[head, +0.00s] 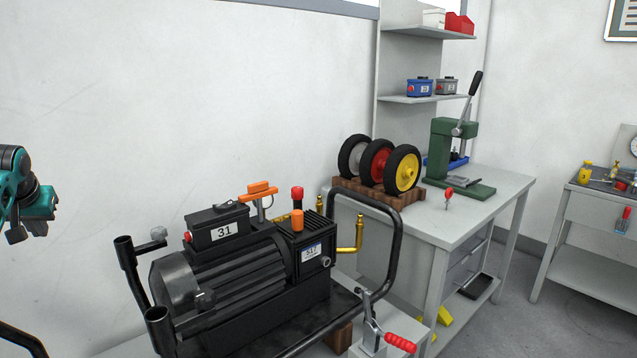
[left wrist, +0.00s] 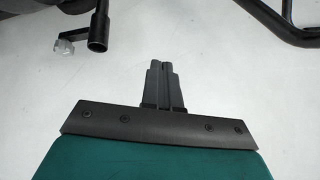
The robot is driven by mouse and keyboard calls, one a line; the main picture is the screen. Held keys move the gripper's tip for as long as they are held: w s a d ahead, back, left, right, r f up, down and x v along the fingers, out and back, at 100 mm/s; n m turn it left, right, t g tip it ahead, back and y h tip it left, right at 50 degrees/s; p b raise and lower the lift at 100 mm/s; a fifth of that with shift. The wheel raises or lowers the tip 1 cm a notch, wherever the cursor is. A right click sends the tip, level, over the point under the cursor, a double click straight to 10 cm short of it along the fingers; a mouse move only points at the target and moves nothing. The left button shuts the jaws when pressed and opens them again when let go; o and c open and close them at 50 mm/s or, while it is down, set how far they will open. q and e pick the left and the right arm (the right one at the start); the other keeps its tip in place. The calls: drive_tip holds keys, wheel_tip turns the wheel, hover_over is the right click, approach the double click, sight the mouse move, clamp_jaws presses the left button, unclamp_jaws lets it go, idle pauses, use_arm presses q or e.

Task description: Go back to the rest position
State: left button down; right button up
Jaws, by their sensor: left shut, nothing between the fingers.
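My left gripper (head: 26,230) is at the far left edge of the head view, in front of the white wall and apart from the machine. In the left wrist view its fingers (left wrist: 159,80) are together with nothing between them. A black pressure washer (head: 245,265) with a motor, a box marked 31 and a tubular frame stands in the lower middle of the head view. Part of its frame (left wrist: 98,25) shows at the top of the left wrist view, beyond the fingertips and not touching them. My right gripper is not in view.
A grey workbench (head: 450,215) to the right bears three wheels (head: 380,163) on a wooden rack and a green press (head: 455,160). A red-handled clamp (head: 400,342) stands in the lower foreground. A second table (head: 590,210) is at far right. The space around my left gripper looks free.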

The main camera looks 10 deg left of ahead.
use_arm(q)
drive_tip(key=s+a+r+y, duration=0.1)
drive_tip(key=s+a+r, duration=0.2)
drive_tip(key=s+a, duration=0.1)
drive_tip(key=w+d+f+m+t+y, duration=0.1)
drive_tip(key=d+f+m+t, duration=0.1)
drive_tip(key=d+f+m, duration=0.6)
drive_tip(key=d+f+m+t, duration=0.2)
drive_tip(key=d+f, duration=0.3)
drive_tip(key=f, duration=0.6)
drive_tip(key=s+d+f+m+t+h, duration=0.1)
drive_tip(key=s+d+f+m+h, duration=0.6)
drive_tip(key=d+f, duration=0.55)
drive_tip(key=s+d+f+h, duration=0.1)
drive_tip(key=s+d+h, duration=0.1)
drive_tip(key=s+d, duration=0.75)
drive_tip(key=s+d+f+n+t, duration=0.1)
drive_tip(key=d+n, duration=0.7)
drive_tip(key=d, duration=1)
drive_tip(key=shift+s+f, duration=0.2)
drive_tip(key=shift+f, duration=0.7)
